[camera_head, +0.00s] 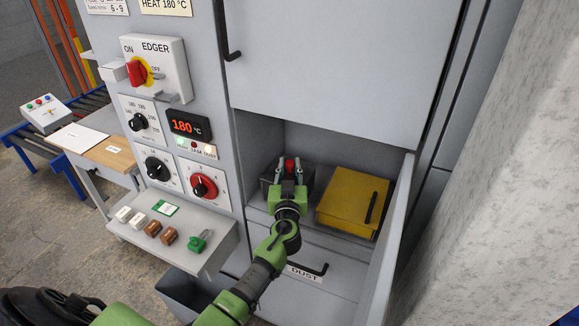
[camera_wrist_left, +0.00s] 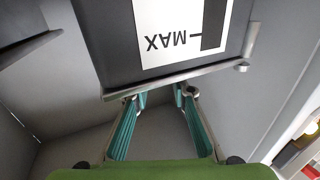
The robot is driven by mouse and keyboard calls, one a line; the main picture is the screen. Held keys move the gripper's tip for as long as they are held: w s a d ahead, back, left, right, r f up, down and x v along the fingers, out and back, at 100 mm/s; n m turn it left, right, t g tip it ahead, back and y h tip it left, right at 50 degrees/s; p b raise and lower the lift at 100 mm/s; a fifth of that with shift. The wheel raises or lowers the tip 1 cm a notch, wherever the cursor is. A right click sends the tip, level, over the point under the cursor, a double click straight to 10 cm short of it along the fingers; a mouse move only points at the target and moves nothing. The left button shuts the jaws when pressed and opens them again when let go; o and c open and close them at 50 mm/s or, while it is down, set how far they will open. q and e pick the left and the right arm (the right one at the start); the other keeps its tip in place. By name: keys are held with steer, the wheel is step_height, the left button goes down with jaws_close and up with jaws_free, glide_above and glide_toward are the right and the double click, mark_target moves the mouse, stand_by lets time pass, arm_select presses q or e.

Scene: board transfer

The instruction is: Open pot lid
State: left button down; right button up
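A dark pot (camera_head: 267,187) stands in the open cabinet niche, with a red knob (camera_head: 291,165) on its top. My left gripper (camera_head: 289,172) reaches into the niche, its fingers on either side of the red knob as the head view shows it; contact cannot be told. In the left wrist view its teal-padded fingers (camera_wrist_left: 160,98) are spread apart with nothing seen between them. Their tips are near the grey rim of a dark box (camera_wrist_left: 118,62) with an upside-down MAX label (camera_wrist_left: 180,35). The knob is hidden there. My right gripper is not in view.
A yellow box (camera_head: 345,200) with a black handle stands right of the pot. An open door (camera_head: 392,245) bounds the niche on the right. The DUST drawer (camera_head: 335,288) is below. A shelf (camera_head: 160,222) with several small blocks juts out at left.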

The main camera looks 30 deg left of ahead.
mark_target(286, 177)
arm_select(q)
steer(key=shift+s, duration=0.1)
steer(key=shift+s+d+m+t+h, duration=0.2)
steer(key=shift+s+m+t+h, duration=0.15)
steer(key=shift+m+h, duration=0.4)
steer(key=shift+s+d+m+t+h, duration=0.25)
steer(key=shift+s+m+h, duration=0.15)
steer(key=shift+h, duration=0.55)
steer(key=m+h, duration=0.1)
steer(key=s+m+h+p, duration=0.1)
steer(key=m+h, duration=0.1)
steer(key=h, duration=0.1)
steer(key=shift+s+d+r+t, duration=0.15)
steer(key=shift+s+d+t, duration=0.15)
steer(key=shift+s, duration=0.1)
steer(key=s+m+h+p, duration=0.1)
steer(key=h, duration=0.2)
steer(key=shift+s+m, duration=0.15)
steer(key=shift+m, duration=0.2)
steer(key=s+a+m+g+h+b, duration=0.1)
steer(key=s+m+g+h+b, duration=0.5)
steer(key=h, duration=0.5)
steer(key=shift+a+m+g+b, duration=0.3)
steer(key=shift+m+b, duration=0.45)
steer(key=shift+m, duration=0.45)
